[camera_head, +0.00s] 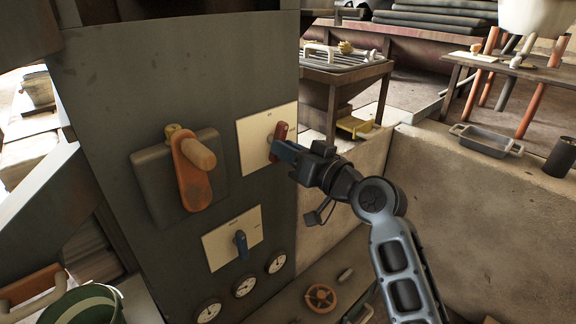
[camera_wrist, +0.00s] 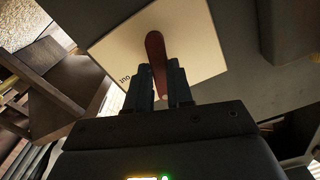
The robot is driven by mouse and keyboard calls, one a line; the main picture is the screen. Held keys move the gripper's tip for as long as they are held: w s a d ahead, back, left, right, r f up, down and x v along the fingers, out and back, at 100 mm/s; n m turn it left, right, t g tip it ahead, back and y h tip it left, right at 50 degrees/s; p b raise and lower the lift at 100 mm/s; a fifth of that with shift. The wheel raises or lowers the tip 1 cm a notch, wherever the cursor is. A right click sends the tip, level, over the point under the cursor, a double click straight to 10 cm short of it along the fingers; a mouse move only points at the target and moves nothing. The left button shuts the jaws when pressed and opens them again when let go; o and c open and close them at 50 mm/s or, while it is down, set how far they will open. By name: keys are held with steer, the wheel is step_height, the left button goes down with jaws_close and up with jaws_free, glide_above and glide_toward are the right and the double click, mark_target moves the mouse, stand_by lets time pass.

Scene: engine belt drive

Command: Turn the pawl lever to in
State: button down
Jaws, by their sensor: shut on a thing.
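A red lever (camera_head: 281,133) stands on a cream plate (camera_head: 249,150) on the upright dark panel. My gripper (camera_head: 281,148) comes from the right and is shut on the red lever. In the wrist view the red lever (camera_wrist: 155,52) runs between the two dark fingers of my gripper (camera_wrist: 158,80), with its rounded end past the fingertips. The cream plate (camera_wrist: 125,48) lies behind it, and lettering that looks like "out" shows near its lower left edge. The other markings are too small or covered to read.
Left of the plate, an orange lever (camera_head: 190,175) with a tan knob sits on a grey box. Below, a blue knob (camera_head: 241,243) sits on another cream plate, above several round gauges (camera_head: 244,286). A low wall (camera_head: 470,200) stands right; a metal table (camera_head: 345,72) stands behind.

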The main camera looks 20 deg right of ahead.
steer(key=shift+d+f+n+b, duration=0.1)
steer(key=shift+f+n+b, duration=0.05)
steer(key=shift+n+b, duration=1.6)
steer(key=c, duration=1)
jaws_free()
steer(key=v, duration=0.7)
steer(key=shift+s+p, duration=0.3)
steer(key=shift+s, duration=0.05)
